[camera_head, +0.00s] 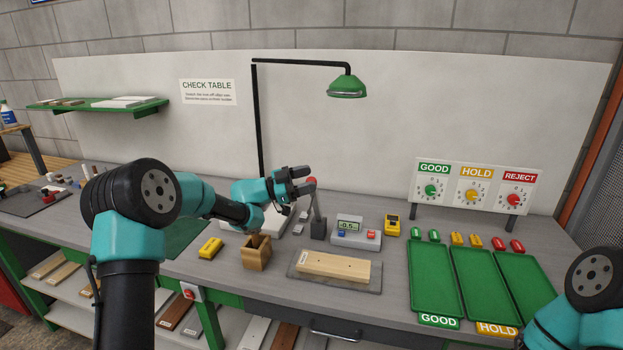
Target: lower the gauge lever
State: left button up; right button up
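The gauge lever (319,203) is a grey arm with a red knob (311,181) at its top, and it stands raised from a dark base. My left gripper (306,180) is at the height of the knob, its two dark fingers apart, with the knob at or just beyond the fingertips. I cannot tell whether they touch. A grey gauge box (369,240) with a small lit display (349,225) and blue and red buttons is right of the lever. A light wooden board (333,266) lies on a grey plate in front. My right gripper is out of view.
A wooden box (257,257) and a yellow block (210,247) are left of the board. A yellow handheld device (391,225) stands right of the gauge. Green trays (434,282) fill the right side. A green lamp (347,87) hangs above on a black post.

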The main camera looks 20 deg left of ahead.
pick_arm(q)
jog(key=v, duration=0.5)
jog(key=shift+s+a, duration=0.1)
jog(key=shift+a, duration=0.2)
